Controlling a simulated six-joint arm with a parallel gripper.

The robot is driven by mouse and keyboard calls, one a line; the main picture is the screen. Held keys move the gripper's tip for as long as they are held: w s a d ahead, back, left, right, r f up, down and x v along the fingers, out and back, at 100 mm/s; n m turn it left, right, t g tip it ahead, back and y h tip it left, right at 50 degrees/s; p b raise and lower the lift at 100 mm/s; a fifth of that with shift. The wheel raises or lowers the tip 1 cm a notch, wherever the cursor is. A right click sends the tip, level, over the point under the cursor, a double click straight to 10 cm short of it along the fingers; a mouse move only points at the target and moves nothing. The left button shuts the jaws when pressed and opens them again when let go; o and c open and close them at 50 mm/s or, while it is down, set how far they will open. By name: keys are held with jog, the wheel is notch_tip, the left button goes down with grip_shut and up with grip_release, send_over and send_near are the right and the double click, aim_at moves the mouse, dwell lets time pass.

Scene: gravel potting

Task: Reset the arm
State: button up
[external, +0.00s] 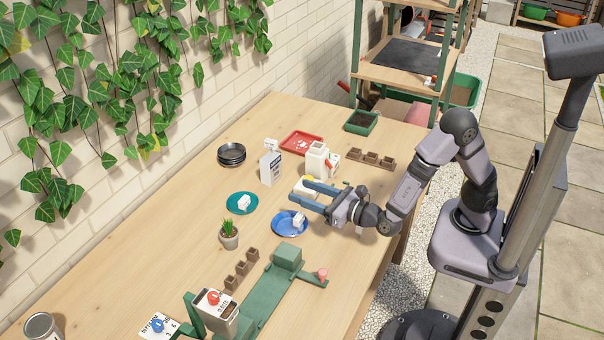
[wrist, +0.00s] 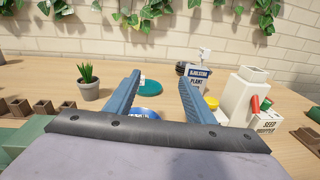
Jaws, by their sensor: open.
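My gripper (external: 314,197) is open and empty, held above the middle of the wooden table (external: 180,245). Its two blue fingers are spread apart and also show in the wrist view (wrist: 158,95). In the external view the fingers point left, close to a blue plate (external: 278,229) with a small white item (external: 299,220) on it. In the wrist view the blue plate (wrist: 145,114) shows between the fingers, partly hidden. My gripper's height above the table is hard to tell.
A teal plate (external: 233,208), potted succulent (external: 229,239), white carton (external: 267,171) and white dispenser (external: 315,160) stand around my gripper. A green device (external: 262,300) fills the front. Black bowls (external: 231,156), a red tray (external: 293,138) and a green tray (external: 361,123) are farther back.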

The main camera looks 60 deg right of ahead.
jog(key=d+m+g+h+p, duration=0.1)
jog(key=d+m+h, duration=0.1)
jog(key=d, duration=0.2)
jog(key=s+d+m+g+h+p, duration=0.1)
jog(key=d+m+g+h, duration=0.1)
jog(key=d, duration=0.3)
jog(key=s+d+m+g+h+p, duration=0.1)
jog(key=d+m+h, duration=0.1)
jog(key=d, duration=0.3)
jog(key=shift+d+r+m+g, duration=0.2)
jog(key=shift+r+m+g, duration=0.15)
jog(key=shift+m, duration=0.25)
jog(key=s+d+f+m+g+h+p, duration=0.2)
jog(key=s+d+m+g+p, duration=0.2)
jog(key=s+d+m+g, duration=0.45)
jog(key=s+d+m+g+y+p, duration=0.3)
jog(key=s+d+m+g, duration=0.1)
jog(key=s+m, duration=0.5)
jog(key=s+a+r+m+y+p, duration=0.2)
jog(key=s+a+m+y+p, duration=0.2)
jog(key=m, duration=0.5)
jog(key=a+y, duration=0.2)
jog(key=a, duration=0.1)
jog(key=shift+s+m+y, duration=0.15)
jog(key=shift+m+y, duration=0.2)
jog(key=shift+y, duration=0.05)
